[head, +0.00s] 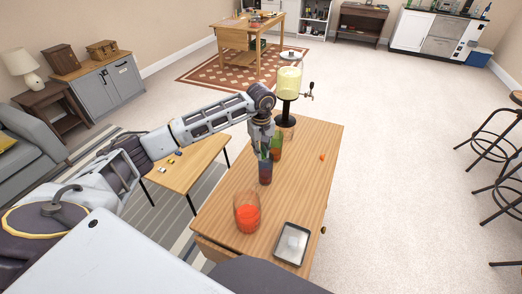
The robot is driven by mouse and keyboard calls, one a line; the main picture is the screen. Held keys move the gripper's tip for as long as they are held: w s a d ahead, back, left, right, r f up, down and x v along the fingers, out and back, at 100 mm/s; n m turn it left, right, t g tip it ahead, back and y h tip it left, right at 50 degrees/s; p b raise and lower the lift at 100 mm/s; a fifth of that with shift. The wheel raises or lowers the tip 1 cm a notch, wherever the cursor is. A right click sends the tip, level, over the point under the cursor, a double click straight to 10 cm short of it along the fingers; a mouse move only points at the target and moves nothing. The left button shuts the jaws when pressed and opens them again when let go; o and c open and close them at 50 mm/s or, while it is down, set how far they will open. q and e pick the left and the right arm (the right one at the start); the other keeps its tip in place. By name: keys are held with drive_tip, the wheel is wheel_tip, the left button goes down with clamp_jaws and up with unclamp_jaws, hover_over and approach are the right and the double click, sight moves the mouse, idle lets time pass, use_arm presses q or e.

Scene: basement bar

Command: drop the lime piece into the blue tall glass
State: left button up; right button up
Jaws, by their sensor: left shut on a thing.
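My left gripper (263,149) reaches in from the left and points down right over this glass. It is shut on a small green piece, the lime piece (264,154), which shows at the fingertips by the rim. The fingers cover part of the lime piece, and I cannot tell whether it is above the rim or just inside. My right gripper is not in view.
A green glass (277,146) stands close behind the blue one. A glass with red-orange contents (247,217) and a metal tray (290,257) are nearer. A drink dispenser (289,82) stands at the back. A small orange piece (322,157) lies on the clear right side of the table (312,190).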

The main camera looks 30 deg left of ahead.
use_arm(q)
drive_tip(key=o, duration=0.8)
drive_tip(key=shift+c, duration=0.2)
wheel_tip(320, 180, up, 12)
idle(0.4)
idle(0.8)
